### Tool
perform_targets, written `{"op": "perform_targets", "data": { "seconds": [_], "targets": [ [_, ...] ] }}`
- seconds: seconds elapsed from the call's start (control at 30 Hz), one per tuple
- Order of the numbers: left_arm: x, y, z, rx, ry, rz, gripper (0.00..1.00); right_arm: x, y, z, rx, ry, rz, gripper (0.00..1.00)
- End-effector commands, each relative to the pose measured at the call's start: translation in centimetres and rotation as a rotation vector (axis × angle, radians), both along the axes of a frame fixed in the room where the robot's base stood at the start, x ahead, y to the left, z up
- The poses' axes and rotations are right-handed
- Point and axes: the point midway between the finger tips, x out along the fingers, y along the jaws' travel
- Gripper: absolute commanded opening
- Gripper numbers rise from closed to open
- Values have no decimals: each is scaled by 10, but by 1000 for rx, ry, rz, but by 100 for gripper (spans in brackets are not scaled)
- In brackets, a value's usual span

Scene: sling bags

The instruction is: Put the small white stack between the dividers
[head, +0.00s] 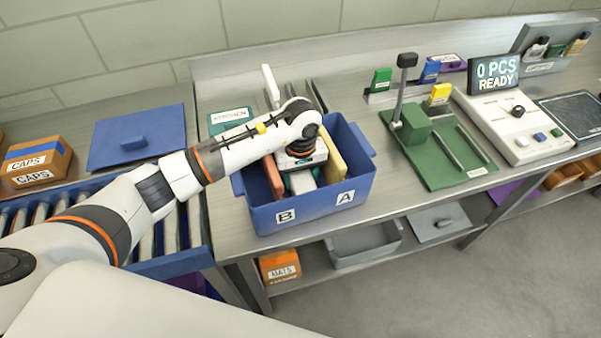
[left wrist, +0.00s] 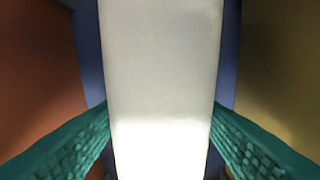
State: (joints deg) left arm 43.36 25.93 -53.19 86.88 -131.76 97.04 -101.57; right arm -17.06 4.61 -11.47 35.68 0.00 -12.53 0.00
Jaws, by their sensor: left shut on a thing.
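The small white stack (head: 303,183) is in the blue bin, seen in part below my left gripper (head: 303,168). It also fills the middle of the left wrist view (left wrist: 160,75), between the two green fingers. The left gripper is shut on it. A red divider (head: 273,178) is left of the stack and a yellow divider (head: 334,156) is right of it; both show at the sides of the left wrist view. The blue bin (head: 316,207) has labels B and A on its front. The stack's lower end is hidden. My right gripper is out of view.
A green fixture with a lever (head: 416,122) stands right of the bin, then a white console (head: 510,125) whose display reads 0 PCS READY. Grey upright pieces (head: 317,96) stand behind the bin. A roller conveyor (head: 170,230) is at the left. Bench is clear between bin and fixture.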

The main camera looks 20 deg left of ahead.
Motion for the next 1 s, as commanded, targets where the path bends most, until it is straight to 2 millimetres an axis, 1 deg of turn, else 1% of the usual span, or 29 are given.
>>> {"op": "perform_targets", "data": {
  "seconds": [0.1, 0.23, 0.37, 0.4, 0.5, 0.77, 0.83, 0.87, 0.93, 1.0],
  "targets": [
    [0, 0, -2, -1, -2, 1, 31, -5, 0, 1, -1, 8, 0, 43],
    [1, 0, -2, 0, -1, 1, 31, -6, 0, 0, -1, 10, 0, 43],
    [1, 0, -6, 0, -2, 0, 31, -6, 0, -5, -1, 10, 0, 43],
    [1, 0, -4, 0, -2, 0, 63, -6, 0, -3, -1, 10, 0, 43],
    [0, 0, -4, 0, -1, 0, 78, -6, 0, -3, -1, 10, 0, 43],
    [0, 0, -3, 0, -1, 0, 78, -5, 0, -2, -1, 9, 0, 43],
    [0, 0, -1, -1, -1, 1, 78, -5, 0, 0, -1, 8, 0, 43],
    [0, 0, 1, -1, -1, 1, 78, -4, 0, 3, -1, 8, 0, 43],
    [2, 0, 6, -1, -6, 0, 78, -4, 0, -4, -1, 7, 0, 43],
    [2, 1, 17, -1, -8, 0, 78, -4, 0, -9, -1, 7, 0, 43]
  ]
}}
